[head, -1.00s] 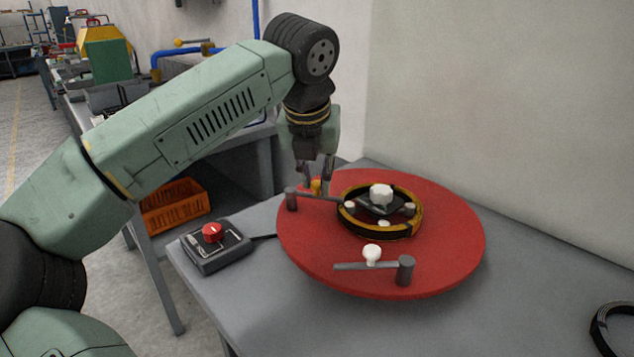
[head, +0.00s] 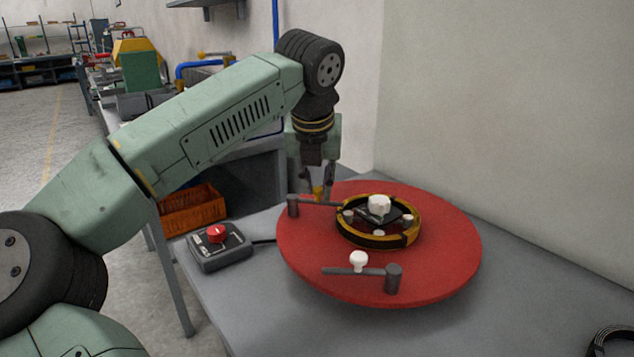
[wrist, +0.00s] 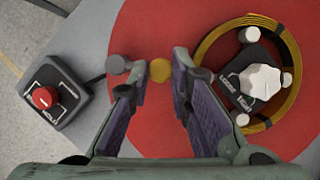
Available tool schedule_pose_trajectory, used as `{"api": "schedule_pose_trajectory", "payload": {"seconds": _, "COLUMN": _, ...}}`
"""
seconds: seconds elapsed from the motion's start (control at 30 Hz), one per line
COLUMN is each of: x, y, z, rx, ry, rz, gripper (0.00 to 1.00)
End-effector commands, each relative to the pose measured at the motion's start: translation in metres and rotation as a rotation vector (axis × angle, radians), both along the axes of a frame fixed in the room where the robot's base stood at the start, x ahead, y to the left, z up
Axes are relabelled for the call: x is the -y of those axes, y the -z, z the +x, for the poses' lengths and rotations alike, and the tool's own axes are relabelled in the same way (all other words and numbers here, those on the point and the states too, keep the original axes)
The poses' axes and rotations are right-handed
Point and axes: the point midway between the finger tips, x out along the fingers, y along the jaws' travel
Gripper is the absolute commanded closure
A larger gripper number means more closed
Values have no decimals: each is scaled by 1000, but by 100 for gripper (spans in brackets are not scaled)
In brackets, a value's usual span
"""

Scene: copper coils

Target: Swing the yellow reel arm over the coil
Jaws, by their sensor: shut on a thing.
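The yellow reel arm is a thin grey bar (head: 320,204) on a grey post (head: 293,206), at the left of the red disc (head: 450,255). Its yellow knob shows in the wrist view (wrist: 160,70) between my fingertips. My gripper (head: 319,191) points down and is shut on this knob. The bar's far end reaches the left edge of the coil (head: 408,238) in the head view. The coil is a copper ring with black ties around a dark hub with a white knob (head: 379,206). In the wrist view my fingers partly hide the bar.
A second grey arm with a white knob (head: 358,261) is at the disc's front. A grey control box with a red dial (head: 216,233) stands left of the disc. A dark coil (head: 612,342) lies at the table's right corner. An orange crate (head: 195,212) is below, left.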

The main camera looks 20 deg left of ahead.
Motion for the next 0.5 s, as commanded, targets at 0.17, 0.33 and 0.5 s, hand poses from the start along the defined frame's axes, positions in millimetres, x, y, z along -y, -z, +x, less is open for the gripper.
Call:
{"api": "schedule_pose_trajectory", "payload": {"seconds": 0.17, "x": 1, "y": 0, "z": 0, "rx": 0, "ry": 1, "rz": -2, "gripper": 100}}
{"api": "schedule_pose_trajectory", "payload": {"seconds": 0.33, "x": 0, "y": 0, "z": 0, "rx": 1, "ry": 0, "rz": -1, "gripper": 73}}
{"api": "schedule_pose_trajectory", "payload": {"seconds": 0.5, "x": 0, "y": 0, "z": 0, "rx": 1, "ry": 0, "rz": -1, "gripper": 62}}
